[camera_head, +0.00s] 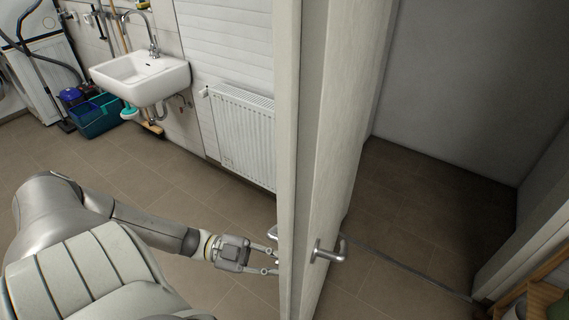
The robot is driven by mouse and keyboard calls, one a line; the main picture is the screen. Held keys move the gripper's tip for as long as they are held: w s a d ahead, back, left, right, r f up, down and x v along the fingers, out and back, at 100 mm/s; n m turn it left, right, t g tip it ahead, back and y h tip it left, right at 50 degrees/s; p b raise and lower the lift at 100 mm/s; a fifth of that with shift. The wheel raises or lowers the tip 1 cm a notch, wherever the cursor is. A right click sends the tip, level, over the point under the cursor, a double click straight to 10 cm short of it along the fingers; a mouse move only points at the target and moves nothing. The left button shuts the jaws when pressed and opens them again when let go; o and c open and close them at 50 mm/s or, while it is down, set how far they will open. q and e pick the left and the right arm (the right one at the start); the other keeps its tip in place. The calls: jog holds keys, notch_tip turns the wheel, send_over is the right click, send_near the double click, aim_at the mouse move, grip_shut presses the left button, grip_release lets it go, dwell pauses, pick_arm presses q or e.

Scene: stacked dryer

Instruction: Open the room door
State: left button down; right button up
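The room door (340,140) stands in the middle of the head view, seen nearly edge-on, with an open gap to its right. A metal lever handle (328,253) is on its right-hand face. Part of another metal handle (272,233) shows at the left side of the door. My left gripper (272,262) is on the left side of the door, just below that handle part. Its two fingers look spread apart, with nothing seen between them. The door edge hides the area around the tips, so I cannot tell whether they touch the door. My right gripper is not in view.
A white radiator (243,135) and a sink (140,75) are on the wall behind. A teal bucket (97,117) stands at the far left. Tiled floor (140,165) is clear left of the door. A wooden shelf (540,292) is at the lower right.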

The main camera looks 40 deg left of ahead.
pick_arm(q)
jog(key=shift+w+a, duration=0.1)
jog(key=c, duration=1.6)
grip_release()
jog(key=shift+o, duration=0.2)
jog(key=v, duration=0.8)
jog(key=shift+f, duration=0.1)
